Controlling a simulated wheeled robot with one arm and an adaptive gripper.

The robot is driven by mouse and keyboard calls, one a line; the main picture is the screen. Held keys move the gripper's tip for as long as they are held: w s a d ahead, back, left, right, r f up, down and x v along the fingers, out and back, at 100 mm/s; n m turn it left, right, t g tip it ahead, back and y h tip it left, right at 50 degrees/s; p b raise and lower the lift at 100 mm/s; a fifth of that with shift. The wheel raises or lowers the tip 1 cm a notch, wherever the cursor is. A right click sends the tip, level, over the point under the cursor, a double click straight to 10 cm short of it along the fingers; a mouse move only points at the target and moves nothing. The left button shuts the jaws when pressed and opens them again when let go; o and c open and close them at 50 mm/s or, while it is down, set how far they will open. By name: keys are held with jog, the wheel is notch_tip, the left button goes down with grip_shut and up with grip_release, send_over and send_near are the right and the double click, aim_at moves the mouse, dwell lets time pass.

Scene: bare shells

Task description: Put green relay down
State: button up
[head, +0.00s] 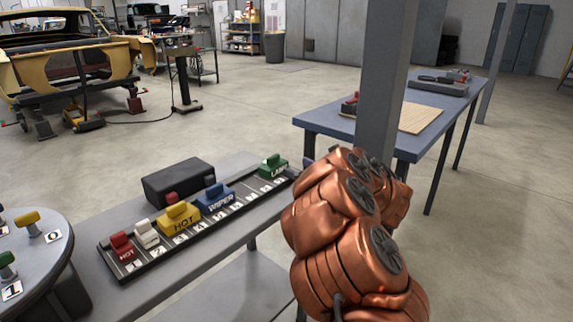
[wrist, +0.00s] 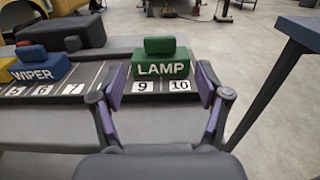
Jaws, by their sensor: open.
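The green relay (head: 272,166), marked LAMP, sits at the far right end of the numbered strip (head: 150,261). In the wrist view the green relay (wrist: 163,66) stands upright on the strip, behind the labels 9 and 10. My gripper (wrist: 162,90) is open, its two purple-padded fingers apart, with the relay ahead and between them in the picture. Nothing is held in it. In the head view my copper arm (head: 350,235) fills the right front, and the gripper's fingers are hidden there.
A blue WIPER relay (head: 215,199), a yellow HOT relay (head: 177,217), a white one (head: 146,234) and a red one (head: 122,247) sit along the strip. A black box (head: 178,180) stands behind it. A grey post (head: 383,80) and a blue table (head: 330,122) stand right.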

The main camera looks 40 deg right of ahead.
jog(key=shift+v, duration=0.95)
jog(key=shift+w+d+r+m+h, duration=0.2)
jog(key=shift+w+r+m+h, duration=0.1)
jog(key=shift+w+m, duration=0.1)
jog(key=s+d+r+m+g+h, duration=0.1)
jog(key=d+r+m+g+h, duration=0.35)
jog(key=m+h, duration=1)
jog(key=s+a+f+m+g+y, duration=0.55)
jog(key=s+a+f+m, duration=0.25)
jog(key=s+a+m, duration=0.45)
jog(key=s+a+f+m+g+y, duration=0.4)
jog(key=s+a+f+m+g, duration=0.4)
jog(key=s+a, duration=0.65)
jog(key=s+a+m+g+y, duration=0.1)
jog(key=s+a+m+g, duration=0.1)
jog(key=s+a, duration=0.6)
jog(key=shift+a+r+m+y, duration=0.3)
jog(key=shift+a+r+m, duration=0.1)
jog(key=shift+a, duration=0.1)
